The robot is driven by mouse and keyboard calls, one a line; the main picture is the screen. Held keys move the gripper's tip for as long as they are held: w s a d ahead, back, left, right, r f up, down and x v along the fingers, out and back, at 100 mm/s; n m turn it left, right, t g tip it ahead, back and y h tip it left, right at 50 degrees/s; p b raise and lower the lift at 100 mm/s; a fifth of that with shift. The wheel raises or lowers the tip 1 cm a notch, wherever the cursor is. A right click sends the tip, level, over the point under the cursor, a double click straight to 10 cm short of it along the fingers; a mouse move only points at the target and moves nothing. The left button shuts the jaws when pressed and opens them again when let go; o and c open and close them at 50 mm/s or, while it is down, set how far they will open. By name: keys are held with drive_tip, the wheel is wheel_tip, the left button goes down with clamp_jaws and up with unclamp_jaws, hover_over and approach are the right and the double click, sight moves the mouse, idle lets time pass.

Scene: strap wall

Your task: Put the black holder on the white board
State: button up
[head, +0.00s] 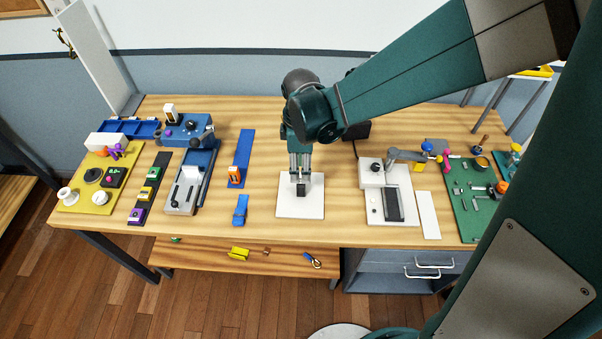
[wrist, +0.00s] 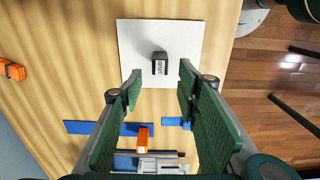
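The black holder (head: 301,190) sits on the white board (head: 288,209), near its middle. In the wrist view the holder (wrist: 160,63) shows light lettering on one face, with bare white board (wrist: 135,35) around it. My gripper (head: 300,175) is over the board, pointing down, close above the holder. In the wrist view its two green-padded fingers are spread apart, with a visible gap between each finger and the holder. No contact shows. Whether the holder lies fully flat on the board is hard to tell.
A blue strap (head: 241,158) with an orange block (head: 235,176) and a small blue piece (head: 240,210) lie left of the board. A white device (head: 372,175) stands to the right, beside a narrow white strip (head: 428,215). The table's front edge is close below the board.

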drive_tip(key=shift+r, duration=1.05)
drive_tip(key=s+d+r+m+t, duration=0.2)
drive_tip(key=s+d+r+m, duration=0.2)
drive_tip(key=d+r+m, duration=0.2)
drive_tip(key=s+d+r+m+t, duration=0.2)
drive_tip(key=s+d+r+m, duration=0.2)
drive_tip(key=d, duration=0.6)
drive_tip(key=s+d+r+m+t, duration=0.3)
drive_tip(key=s+d+r+m, duration=0.2)
drive_tip(key=d+r+m, duration=0.2)
drive_tip(key=shift+d+r+m, duration=0.3)
drive_tip(key=shift+d+m, duration=0.2)
drive_tip(key=shift+d, duration=0.5)
drive_tip(key=shift+s+f, duration=0.1)
wheel_tip(320, 180, down, 4)
drive_tip(key=b, duration=0.4)
